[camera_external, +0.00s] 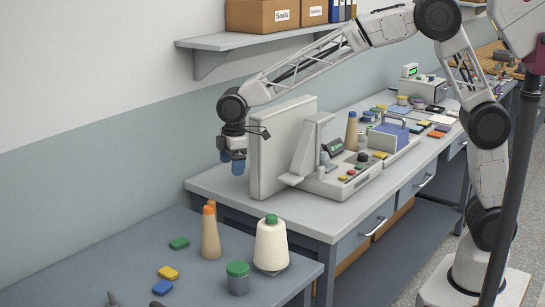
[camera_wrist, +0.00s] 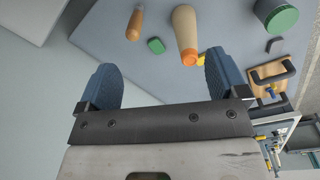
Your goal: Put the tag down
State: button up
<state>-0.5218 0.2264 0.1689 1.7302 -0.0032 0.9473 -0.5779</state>
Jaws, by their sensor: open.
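Which one is the tag I cannot tell. My gripper (camera_external: 232,160) hangs above the far edge of this table, beside a large grey panel (camera_external: 283,150). In the wrist view its blue fingers (camera_wrist: 160,62) are spread apart with nothing held between them. A green piece (camera_wrist: 156,46) shows on the surface well beyond the fingertips, and part of a yellow piece (camera_wrist: 201,59) shows beside the right finger.
A tan cone with an orange top (camera_external: 210,235), a cream cone with a green top (camera_external: 271,245) and a green-lidded jar (camera_external: 238,278) stand on the near table. A shelf (camera_external: 255,39) overhangs the wall.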

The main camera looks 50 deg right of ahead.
jog(key=w+a+f+n, duration=0.3)
jog(key=a+f, duration=0.5)
jog(key=a, duration=0.5)
jog(key=n, duration=0.2)
send_over(168, 271)
jog(key=shift+g, duration=0.4)
notch_tip(168, 271, down, 10)
jog(key=shift+d+r, duration=0.1)
jog(key=shift+r, duration=0.05)
jog(key=shift+f, duration=1.3)
jog(key=shift+f, duration=2.6)
